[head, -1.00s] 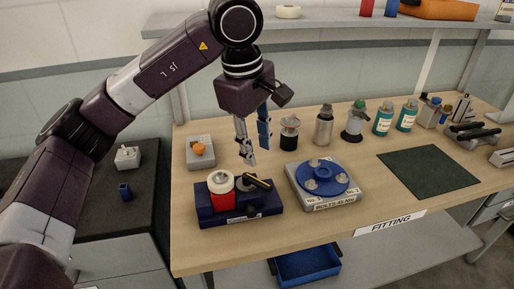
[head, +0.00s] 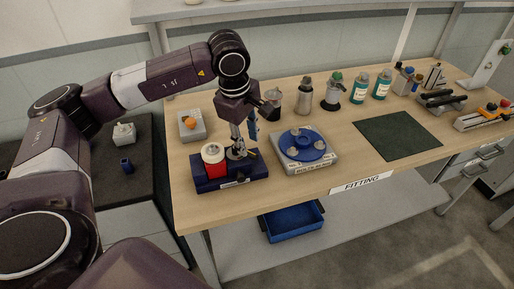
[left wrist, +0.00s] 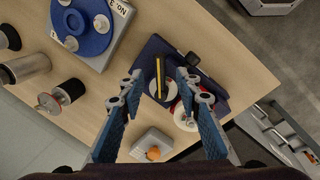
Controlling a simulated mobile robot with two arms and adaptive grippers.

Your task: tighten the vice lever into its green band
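The vice (head: 208,186) is a dark blue block on the front left of the bench, with a red cylinder (head: 214,166) with a white top on it. Its lever has a yellow bar (left wrist: 175,72) and a black end, above a pale disc in the left wrist view. My left gripper (head: 238,153) points down just over the lever side of the vice, partly hiding the lever in the head view. In the left wrist view its blue fingers (left wrist: 160,77) are apart, with nothing held between them. I cannot make out the green band. My right gripper is out of view.
A grey box with a blue turntable (head: 304,145) stands right of the vice. A grey block with an orange knob (head: 189,121) sits behind it. Several bottles and canisters line the back. A dark green mat (head: 398,136) lies clear at the right.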

